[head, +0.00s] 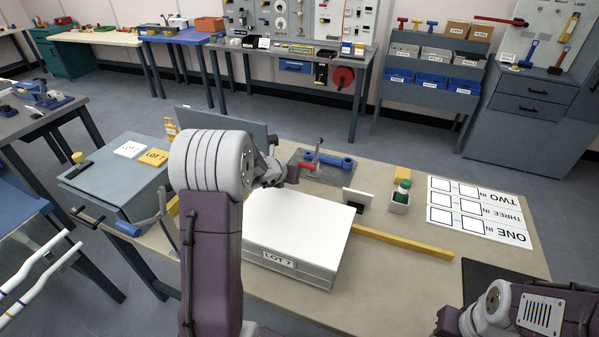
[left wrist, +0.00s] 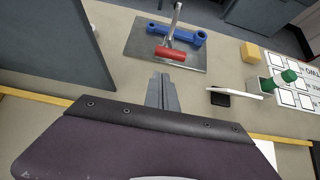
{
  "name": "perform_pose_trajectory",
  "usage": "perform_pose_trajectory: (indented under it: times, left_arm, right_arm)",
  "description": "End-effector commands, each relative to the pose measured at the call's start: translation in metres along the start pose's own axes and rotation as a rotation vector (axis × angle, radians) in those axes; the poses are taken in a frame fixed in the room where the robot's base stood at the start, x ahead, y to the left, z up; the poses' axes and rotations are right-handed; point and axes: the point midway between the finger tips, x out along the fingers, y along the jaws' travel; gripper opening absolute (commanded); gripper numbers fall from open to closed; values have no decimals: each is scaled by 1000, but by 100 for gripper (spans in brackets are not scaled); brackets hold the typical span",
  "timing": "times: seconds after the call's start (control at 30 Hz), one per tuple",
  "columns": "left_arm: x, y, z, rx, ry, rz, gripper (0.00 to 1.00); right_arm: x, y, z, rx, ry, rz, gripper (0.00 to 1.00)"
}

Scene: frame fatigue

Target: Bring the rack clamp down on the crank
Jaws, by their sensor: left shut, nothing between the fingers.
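The blue crank (head: 338,160) lies across a dark grey plate on the bench, and it also shows in the left wrist view (left wrist: 198,40). The clamp has a grey metal arm (left wrist: 175,22) rising up over the crank, and a red bar (left wrist: 171,53) on the near side. In the head view, the clamp arm (head: 319,148) stands up beside the crank. I cannot tell whether any part of it touches the crank. My left gripper (left wrist: 163,80) is shut and empty, just short of the red bar. In the head view, my arm partly hides this gripper (head: 287,176). My right gripper's fingers are not visible.
A white-topped box marked LOT 7 (head: 289,264) sits below my left arm. A yellow strip (head: 405,242), a white card on a dark stand (head: 357,199), a green-topped bottle in a holder (head: 400,196) and a number sheet (head: 477,212) lie to the right. A grey panel (left wrist: 55,45) stands left.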

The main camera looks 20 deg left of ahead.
Motion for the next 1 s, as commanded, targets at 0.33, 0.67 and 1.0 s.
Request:
perform_pose_trajectory:
  times: [0.33,0.67,1.0]
  left_arm:
    - [66,-1,-1,2,2,-2,0]
    - [92,-1,0,3,0,-1,0]
    - [92,0,1,3,2,-1,0]
  right_arm:
    - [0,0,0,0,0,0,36]
    - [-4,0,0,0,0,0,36]
    - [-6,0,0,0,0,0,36]
